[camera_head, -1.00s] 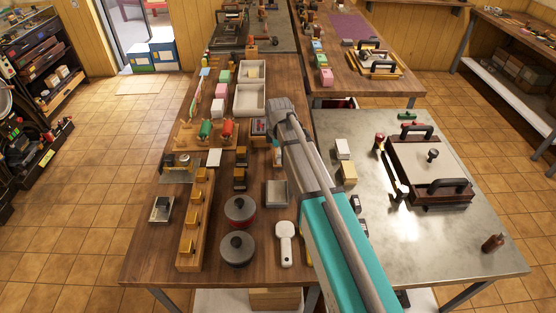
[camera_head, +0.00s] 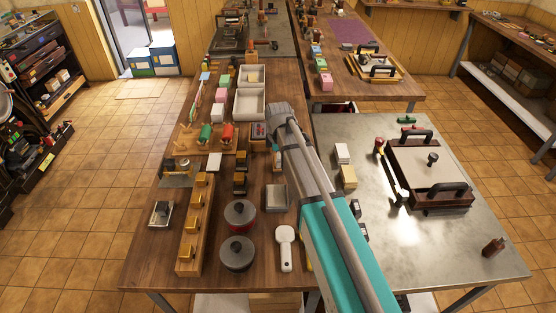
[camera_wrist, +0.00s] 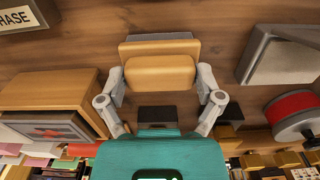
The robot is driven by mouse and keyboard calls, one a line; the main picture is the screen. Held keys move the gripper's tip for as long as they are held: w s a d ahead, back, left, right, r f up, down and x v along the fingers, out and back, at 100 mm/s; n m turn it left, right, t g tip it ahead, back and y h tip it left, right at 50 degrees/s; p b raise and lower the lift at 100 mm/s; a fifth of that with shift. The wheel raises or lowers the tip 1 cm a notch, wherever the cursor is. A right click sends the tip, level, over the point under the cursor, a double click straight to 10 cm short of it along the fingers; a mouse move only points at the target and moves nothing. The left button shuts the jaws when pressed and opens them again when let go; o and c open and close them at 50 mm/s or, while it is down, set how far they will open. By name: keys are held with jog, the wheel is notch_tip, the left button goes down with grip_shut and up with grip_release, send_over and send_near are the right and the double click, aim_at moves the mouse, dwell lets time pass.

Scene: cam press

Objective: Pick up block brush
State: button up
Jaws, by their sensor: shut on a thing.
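The block brush (camera_wrist: 160,73), a tan rounded wooden block with a thin greyish layer along its far edge, sits between the two grey fingers of my gripper (camera_wrist: 162,84) in the wrist view. The fingers press on its left and right ends, and the gripper is shut on it. Brown tabletop shows around it; I cannot tell how far above the wood it is. In the head view my gripper is mostly hidden behind my wrist, over the right part of the wooden bench (camera_head: 150,245), and the brush cannot be made out.
A grey metal tray (camera_head: 277,198) and two round dark-lidded tins (camera_head: 238,254) stand nearer on the bench. A small case (camera_wrist: 45,127) with a red mark lies left in the wrist view. A metal table (camera_head: 440,250) with a press (camera_head: 430,165) is to the right.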

jog(key=shift+r, duration=0.15)
notch_tip(320, 180, up, 10)
jog(key=p, duration=1)
jog(key=shift+f, duration=0.2)
jog(key=o, duration=0.5)
jog(key=c, duration=0.3)
jog(key=shift+s+a, duration=0.1)
